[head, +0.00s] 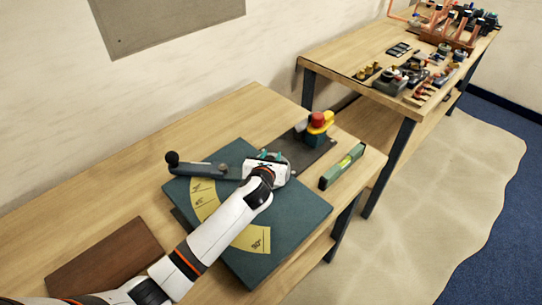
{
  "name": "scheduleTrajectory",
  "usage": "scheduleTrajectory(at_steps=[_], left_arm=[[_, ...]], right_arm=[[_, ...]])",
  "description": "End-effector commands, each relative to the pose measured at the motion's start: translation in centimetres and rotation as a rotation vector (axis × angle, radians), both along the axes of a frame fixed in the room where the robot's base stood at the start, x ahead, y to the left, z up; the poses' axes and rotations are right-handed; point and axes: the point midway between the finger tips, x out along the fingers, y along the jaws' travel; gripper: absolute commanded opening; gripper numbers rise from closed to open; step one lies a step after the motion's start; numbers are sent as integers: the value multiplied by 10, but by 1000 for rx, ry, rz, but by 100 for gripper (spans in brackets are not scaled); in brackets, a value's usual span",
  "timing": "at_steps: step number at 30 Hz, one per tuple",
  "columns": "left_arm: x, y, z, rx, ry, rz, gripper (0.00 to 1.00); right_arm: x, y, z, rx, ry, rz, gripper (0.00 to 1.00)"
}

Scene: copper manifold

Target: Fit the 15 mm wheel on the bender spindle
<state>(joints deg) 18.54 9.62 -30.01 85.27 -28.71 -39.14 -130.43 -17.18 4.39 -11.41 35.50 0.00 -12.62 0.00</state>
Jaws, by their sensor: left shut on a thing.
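The bender is a dark green plate (300,213) on the table with a yellow angle scale (206,203). Its grey lever (203,169) with a black knob lies across the plate's back left edge. My left gripper (270,158) is over the back part of the plate, at the lever's right end. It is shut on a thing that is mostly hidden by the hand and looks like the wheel. The spindle is hidden behind the gripper. I cannot tell whether the held thing touches the spindle. My right gripper is not in view.
A red and yellow device (318,125) stands on a dark mat behind the plate. A green level (342,166) lies at the table's right edge. A brown board (107,258) lies front left. A second table (345,52) holds copper pipework and several small parts. The back left tabletop is clear.

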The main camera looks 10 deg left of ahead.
Motion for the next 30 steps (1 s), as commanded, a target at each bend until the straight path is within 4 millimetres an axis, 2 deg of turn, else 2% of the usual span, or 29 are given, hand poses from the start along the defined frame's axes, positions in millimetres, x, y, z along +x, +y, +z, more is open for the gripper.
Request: scheduleTrajectory(at_steps=[11,12,15,16,25,30], left_arm=[[1,0,-3,0,-3,-1,0],[1,0,-3,0,-3,-1,37],[1,0,-3,0,-3,0,53],[0,0,-4,0,-2,0,56],[-2,0,-5,0,1,1,56],[-18,1,1,2,0,0,56]], right_arm=[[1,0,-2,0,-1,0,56],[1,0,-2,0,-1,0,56],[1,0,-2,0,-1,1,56],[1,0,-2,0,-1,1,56],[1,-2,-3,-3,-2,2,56],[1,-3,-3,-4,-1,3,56]])
